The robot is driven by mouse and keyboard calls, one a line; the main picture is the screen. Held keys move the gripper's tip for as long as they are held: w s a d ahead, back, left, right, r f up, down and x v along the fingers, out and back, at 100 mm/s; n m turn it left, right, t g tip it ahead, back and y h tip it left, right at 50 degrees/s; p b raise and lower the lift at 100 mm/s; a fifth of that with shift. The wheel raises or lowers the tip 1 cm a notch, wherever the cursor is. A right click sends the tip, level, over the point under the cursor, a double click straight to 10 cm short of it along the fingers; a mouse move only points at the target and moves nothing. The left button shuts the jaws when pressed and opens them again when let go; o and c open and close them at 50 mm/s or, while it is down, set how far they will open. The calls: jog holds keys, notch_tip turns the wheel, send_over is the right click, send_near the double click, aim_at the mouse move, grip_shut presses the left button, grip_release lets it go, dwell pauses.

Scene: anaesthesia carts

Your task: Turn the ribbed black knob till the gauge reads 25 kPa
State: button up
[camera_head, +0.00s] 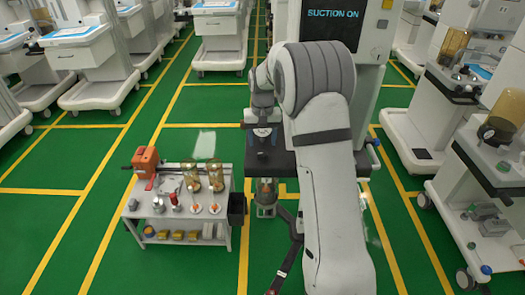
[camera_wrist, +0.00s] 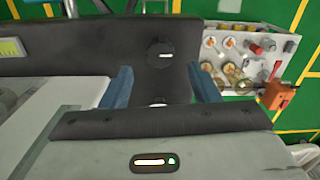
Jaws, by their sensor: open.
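A round black knob (camera_wrist: 160,52) with a pale mark sits on a black panel (camera_wrist: 60,62) in the wrist view; its ribs are too small to make out. My gripper (camera_wrist: 161,72) is open, its two blue fingers apart to the left and right of the knob, touching nothing that I can see. A second small round part (camera_wrist: 157,101) shows below, partly covered by my gripper's body. A lit yellow-green display (camera_wrist: 10,47) is at the left edge; its reading is not legible. In the head view my arm hides the knob, and I see no readable kPa gauge.
The cart's screen (camera_head: 333,14) reads "SUCTION ON". A grey side table (camera_head: 130,212) with jars, an orange box (camera_head: 146,160) and small parts stands left of the cart, also at the upper right in the wrist view. Green floor between is free; more carts stand around.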

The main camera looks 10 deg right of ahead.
aim_at(262, 153)
jog(key=shift+f, duration=2.8)
jog(key=shift+c, duration=0.4)
jog(key=c, duration=0.9)
jog(key=shift+m, duration=0.8)
jog(key=o, duration=1)
jog(key=shift+r, duration=0.1)
